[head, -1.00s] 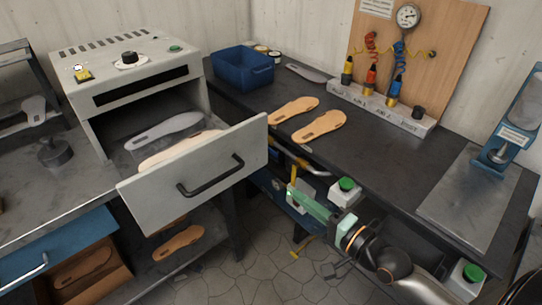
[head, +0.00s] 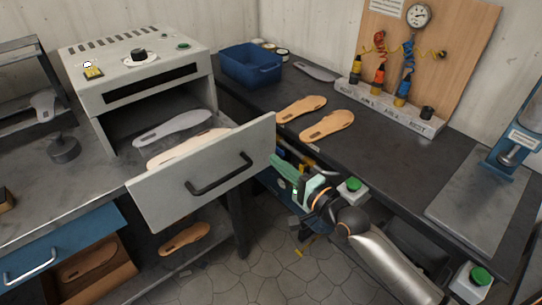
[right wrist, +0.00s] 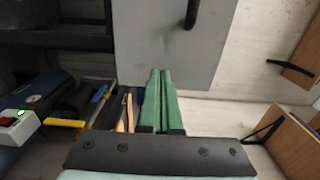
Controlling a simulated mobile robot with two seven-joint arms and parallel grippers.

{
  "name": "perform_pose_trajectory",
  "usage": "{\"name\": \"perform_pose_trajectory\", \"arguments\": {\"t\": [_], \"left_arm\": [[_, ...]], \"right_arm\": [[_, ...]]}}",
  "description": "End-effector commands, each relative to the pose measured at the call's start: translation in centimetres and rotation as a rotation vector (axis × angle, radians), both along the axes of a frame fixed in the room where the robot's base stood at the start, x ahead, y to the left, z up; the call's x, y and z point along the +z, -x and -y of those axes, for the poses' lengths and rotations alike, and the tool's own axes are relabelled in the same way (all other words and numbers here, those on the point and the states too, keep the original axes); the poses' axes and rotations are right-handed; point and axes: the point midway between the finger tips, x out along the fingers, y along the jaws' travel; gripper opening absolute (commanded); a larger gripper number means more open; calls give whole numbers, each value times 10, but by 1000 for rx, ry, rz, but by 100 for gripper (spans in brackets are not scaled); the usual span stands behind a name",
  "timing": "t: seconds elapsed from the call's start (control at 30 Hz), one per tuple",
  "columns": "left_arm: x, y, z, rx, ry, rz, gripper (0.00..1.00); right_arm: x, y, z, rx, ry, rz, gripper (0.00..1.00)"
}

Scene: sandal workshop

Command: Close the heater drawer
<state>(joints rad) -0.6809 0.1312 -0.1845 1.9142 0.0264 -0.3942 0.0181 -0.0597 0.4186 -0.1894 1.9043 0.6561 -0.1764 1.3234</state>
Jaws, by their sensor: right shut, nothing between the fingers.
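The heater (head: 150,88) is a pale grey box on the left bench, with its drawer pulled out. The drawer's flat grey front (head: 160,198) has a black bar handle (head: 218,178) and stands well away from the heater body. A grey sole (head: 172,128) and a tan sole (head: 185,148) lie in the drawer. My right gripper (head: 274,160) has green fingers, shut and empty, by the right edge of the drawer front. In the right wrist view its fingertips (right wrist: 160,73) overlap the lower part of the panel (right wrist: 150,35); contact cannot be told. My left gripper is out of view.
The dark right bench (head: 385,160) carries a blue bin (head: 250,68), tan soles (head: 327,124) and a gauge board. Green-button boxes (head: 350,190) sit along its front edge, close to my right arm. Open floor (head: 285,262) lies below the drawer.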

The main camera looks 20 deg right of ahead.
Motion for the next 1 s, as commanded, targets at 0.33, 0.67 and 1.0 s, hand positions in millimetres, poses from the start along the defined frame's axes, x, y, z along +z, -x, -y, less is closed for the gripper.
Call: {"name": "perform_pose_trajectory", "arguments": {"t": [0.33,0.67,1.0], "left_arm": [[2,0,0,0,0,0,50],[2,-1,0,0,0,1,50],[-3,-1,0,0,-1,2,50]], "right_arm": [[0,-28,-10,0,1,0,0],[0,-29,-10,0,1,-1,0],[0,-48,-18,0,-2,2,0]]}}
